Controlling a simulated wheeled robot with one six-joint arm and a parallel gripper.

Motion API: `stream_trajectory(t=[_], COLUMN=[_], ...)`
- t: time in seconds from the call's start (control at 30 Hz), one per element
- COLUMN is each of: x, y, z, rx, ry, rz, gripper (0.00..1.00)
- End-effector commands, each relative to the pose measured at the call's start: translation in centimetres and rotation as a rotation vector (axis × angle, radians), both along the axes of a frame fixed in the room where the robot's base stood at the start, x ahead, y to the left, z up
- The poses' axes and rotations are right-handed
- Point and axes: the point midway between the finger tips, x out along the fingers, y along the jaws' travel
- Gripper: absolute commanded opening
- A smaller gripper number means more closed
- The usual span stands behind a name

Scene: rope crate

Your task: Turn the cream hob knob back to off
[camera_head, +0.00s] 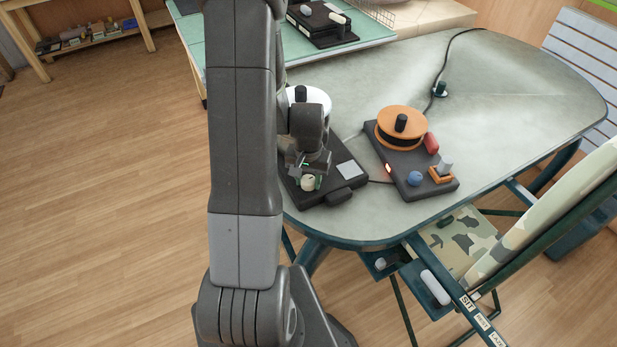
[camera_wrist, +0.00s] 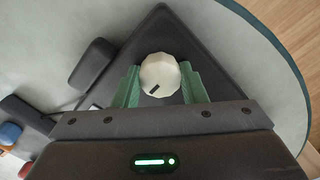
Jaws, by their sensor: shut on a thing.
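The cream hob knob (camera_wrist: 160,75) is a faceted round knob with a dark pointer mark towards its lower left in the wrist view. It sits on a dark hob base (camera_wrist: 165,30). My gripper (camera_wrist: 160,88) has green fingers, one on each side of the knob, and is shut on it. In the head view the knob (camera_head: 308,183) shows small below my gripper (camera_head: 308,178), at the near left corner of the dark base. My wrist and arm hide part of the base and the white round top (camera_head: 312,96) behind.
A second dark unit (camera_head: 420,172) with an orange round top (camera_head: 402,127), a blue knob (camera_head: 414,178) and a lit red lamp stands to the right on the grey table (camera_head: 510,100). A camouflage chair (camera_head: 560,200) stands at the near right.

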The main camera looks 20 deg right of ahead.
Motion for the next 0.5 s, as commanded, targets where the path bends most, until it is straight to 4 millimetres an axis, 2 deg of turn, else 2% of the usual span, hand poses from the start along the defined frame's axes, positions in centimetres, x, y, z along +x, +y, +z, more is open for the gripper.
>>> stream_trajectory(t=[0.5], x=[-0.06], y=[0.05], z=[-0.29], rx=[0.001], ry=[0.001], rz=[0.556], gripper=[0.06])
